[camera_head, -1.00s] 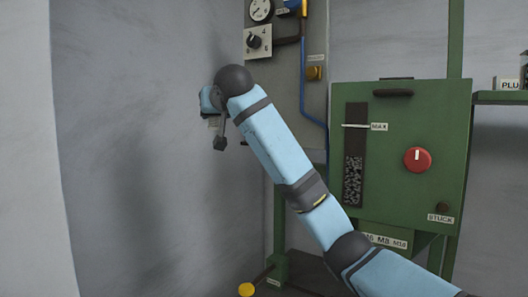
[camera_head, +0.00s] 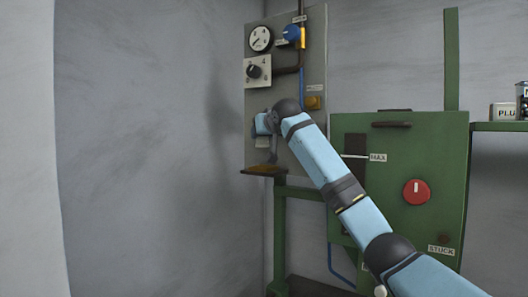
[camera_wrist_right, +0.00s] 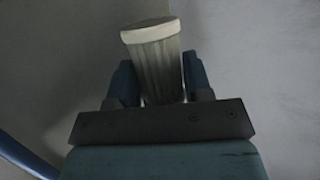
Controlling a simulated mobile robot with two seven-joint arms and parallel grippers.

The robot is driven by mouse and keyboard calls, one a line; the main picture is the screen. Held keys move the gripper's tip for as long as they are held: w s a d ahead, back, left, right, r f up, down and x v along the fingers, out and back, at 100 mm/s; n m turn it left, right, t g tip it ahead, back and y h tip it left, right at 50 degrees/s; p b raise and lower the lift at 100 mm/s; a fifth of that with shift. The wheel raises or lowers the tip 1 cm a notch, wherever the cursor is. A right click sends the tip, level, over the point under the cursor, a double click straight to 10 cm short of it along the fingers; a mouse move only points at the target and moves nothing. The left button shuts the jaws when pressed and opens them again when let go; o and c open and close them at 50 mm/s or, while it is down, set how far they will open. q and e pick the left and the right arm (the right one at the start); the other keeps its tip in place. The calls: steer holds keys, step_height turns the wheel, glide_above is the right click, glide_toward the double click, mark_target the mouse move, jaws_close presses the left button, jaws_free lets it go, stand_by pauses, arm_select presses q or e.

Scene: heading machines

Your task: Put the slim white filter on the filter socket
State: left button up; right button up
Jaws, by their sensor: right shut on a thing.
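The slim white filter (camera_wrist_right: 160,65), a pale ribbed cylinder with a wider rim, shows in the right wrist view. My right gripper (camera_wrist_right: 158,85) is shut on it, with a dark finger on each side. In the head view my right gripper (camera_head: 262,142) is in front of the lower part of the grey panel (camera_head: 315,75), above a small brownish shelf (camera_head: 263,170). The filter is too small there to make out clearly. I cannot tell which fitting is the filter socket; my arm hides part of the panel. My left gripper is not in view.
The panel carries a gauge (camera_head: 260,38), a black knob (camera_head: 254,71), a blue round part (camera_head: 291,33) and a brown block (camera_head: 313,102). A green cabinet (camera_head: 440,150) with a red knob (camera_head: 416,192) stands right of it. Bare wall lies to the left.

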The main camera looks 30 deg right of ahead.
mark_target(265, 144)
step_height(265, 144, down, 4)
steer(key=shift+f, duration=0.1)
step_height(265, 144, down, 2)
steer(key=shift+d+f+p, duration=0.1)
steer(key=shift+p, duration=0.2)
steer(key=shift+w+d+f, duration=0.15)
steer(key=shift+d+f, duration=0.05)
steer(key=shift+f, duration=0.15)
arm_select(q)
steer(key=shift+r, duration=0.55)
arm_select(e)
steer(key=shift+a, duration=0.1)
